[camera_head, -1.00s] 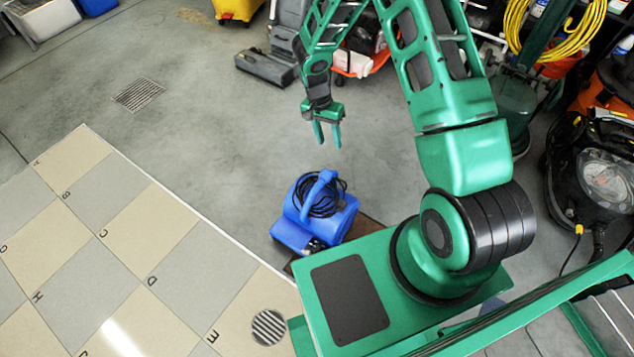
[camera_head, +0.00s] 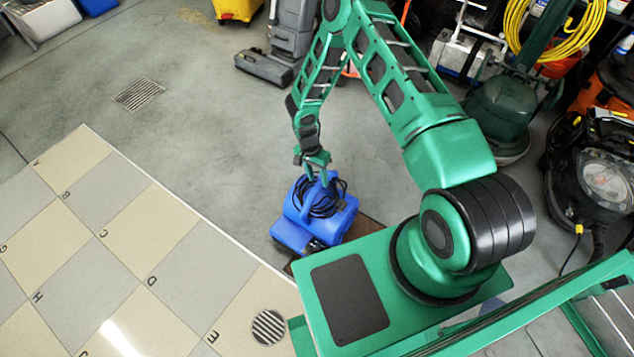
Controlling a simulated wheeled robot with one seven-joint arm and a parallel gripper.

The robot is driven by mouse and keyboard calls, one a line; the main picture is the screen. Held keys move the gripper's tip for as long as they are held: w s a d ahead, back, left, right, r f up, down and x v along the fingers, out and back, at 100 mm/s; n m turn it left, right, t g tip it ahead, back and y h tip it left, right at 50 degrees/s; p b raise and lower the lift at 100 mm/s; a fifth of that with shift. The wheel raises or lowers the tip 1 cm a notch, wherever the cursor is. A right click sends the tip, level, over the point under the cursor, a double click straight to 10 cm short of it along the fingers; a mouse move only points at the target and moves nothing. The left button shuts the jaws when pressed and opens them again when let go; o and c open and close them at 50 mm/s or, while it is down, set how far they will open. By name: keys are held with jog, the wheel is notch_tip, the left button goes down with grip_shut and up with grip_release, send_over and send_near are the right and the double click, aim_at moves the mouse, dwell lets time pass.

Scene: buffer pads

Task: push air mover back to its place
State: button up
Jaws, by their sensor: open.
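The air mover (camera_head: 290,237) is a blue unit with a black cord coiled around its top handle. It stands on the floor beside the tiled area, left of my arm's base. A brown patch or pad shows partly at its right and lower edges. My gripper (camera_head: 317,178) is at the top of the air mover, by its handle, with the fingers pointing down and apart. The fingertips overlap the handle in this view, so I cannot tell whether they touch it. My base hides part of the floor below the air mover.
Lettered beige and grey tiles (camera_head: 95,245) cover the floor at left, with a round drain (camera_head: 268,327). Bare concrete (camera_head: 210,150) lies open behind the air mover. A grey machine (camera_head: 290,45) stands at the back; a black and orange vacuum (camera_head: 595,180) stands at right.

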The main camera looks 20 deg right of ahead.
jog(key=shift+s+d+f, duration=0.15)
jog(key=shift+f, duration=1.1)
jog(key=shift+c, duration=0.4)
